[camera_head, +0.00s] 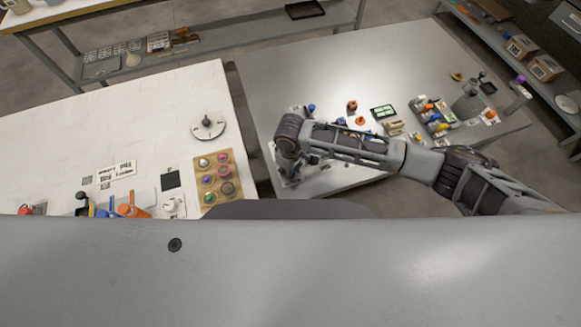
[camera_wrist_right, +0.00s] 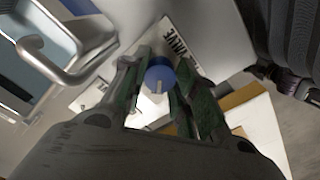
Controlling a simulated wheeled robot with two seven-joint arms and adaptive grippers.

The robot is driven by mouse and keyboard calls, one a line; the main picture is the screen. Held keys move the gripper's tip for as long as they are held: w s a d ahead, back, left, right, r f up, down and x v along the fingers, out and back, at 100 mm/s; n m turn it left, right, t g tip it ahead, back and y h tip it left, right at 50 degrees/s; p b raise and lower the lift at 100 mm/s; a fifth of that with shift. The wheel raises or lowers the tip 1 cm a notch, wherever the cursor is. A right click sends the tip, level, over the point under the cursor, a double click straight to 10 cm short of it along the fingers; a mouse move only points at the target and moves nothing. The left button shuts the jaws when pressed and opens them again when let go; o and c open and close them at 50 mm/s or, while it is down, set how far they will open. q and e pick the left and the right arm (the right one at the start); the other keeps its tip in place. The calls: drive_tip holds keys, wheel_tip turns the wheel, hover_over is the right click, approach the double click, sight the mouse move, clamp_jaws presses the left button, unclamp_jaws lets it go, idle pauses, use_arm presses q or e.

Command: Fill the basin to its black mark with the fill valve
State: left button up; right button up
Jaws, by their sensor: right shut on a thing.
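The blue knob (camera_wrist_right: 160,75) of the fill valve shows in the right wrist view, on a pale plate with a partly hidden printed label. My right gripper (camera_wrist_right: 158,88) has a green-padded finger on each side of the knob and is shut on it. A metal spout (camera_wrist_right: 65,62) bends over what looks like the basin (camera_wrist_right: 62,25), with a pale blue inside, at the upper left. I cannot make out its black mark or the water level. In the head view my right arm reaches over the grey table and hides the valve and basin. My left gripper is not in view.
The grey table (camera_head: 300,55) holds a parts tray (camera_head: 432,115), a grey container (camera_head: 467,105) and small coloured pieces on the right. The white table (camera_head: 70,140) holds a wooden board of round pots (camera_head: 217,178) and a round stand (camera_head: 208,128). The grey table's far part is clear.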

drive_tip(key=o, duration=1)
drive_tip(key=shift+r, duration=0.15)
drive_tip(key=shift+r, duration=5.85)
